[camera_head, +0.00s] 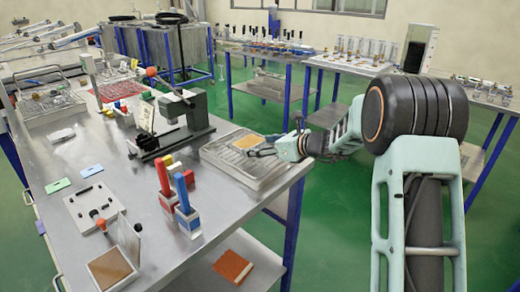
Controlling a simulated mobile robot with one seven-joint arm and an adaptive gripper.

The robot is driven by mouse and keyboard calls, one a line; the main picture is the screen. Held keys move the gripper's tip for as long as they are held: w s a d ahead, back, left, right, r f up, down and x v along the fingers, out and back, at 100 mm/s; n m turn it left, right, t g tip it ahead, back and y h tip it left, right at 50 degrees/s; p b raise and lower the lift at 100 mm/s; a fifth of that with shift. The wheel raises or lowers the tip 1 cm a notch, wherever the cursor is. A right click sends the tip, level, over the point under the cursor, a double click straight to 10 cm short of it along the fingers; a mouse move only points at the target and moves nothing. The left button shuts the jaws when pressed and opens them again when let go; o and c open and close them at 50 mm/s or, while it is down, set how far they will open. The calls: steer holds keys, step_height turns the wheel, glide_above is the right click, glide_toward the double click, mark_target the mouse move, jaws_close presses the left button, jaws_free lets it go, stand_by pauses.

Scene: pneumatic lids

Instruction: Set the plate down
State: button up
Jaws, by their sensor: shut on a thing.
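My gripper (261,147) reaches in from the right over the shallow metal tray (225,165) at the table's right edge. Its dark fingers are shut on a small flat tan plate (247,141), which shows just behind and left of the fingertips. The plate looks roughly level and lies over the back part of the tray. The fingers hide part of the hold. I cannot tell whether the plate touches the tray floor.
A dark press-like stand (180,120) is left of the tray. Red and blue handled tools (185,205) stand in front. A brown square pad (112,268) lies at the front left. An orange block (233,266) is on the lower shelf.

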steer(key=shift+f, duration=0.35)
steer(key=shift+f, duration=0.25)
steer(key=o, duration=1.4)
steer(key=shift+r, duration=0.15)
steer(key=shift+s+d+r, duration=0.15)
steer(key=shift+d+r, duration=0.05)
steer(key=shift+d, duration=0.05)
steer(key=v, duration=1.1)
steer(key=shift+s+d, duration=0.15)
steer(key=shift+s, duration=0.1)
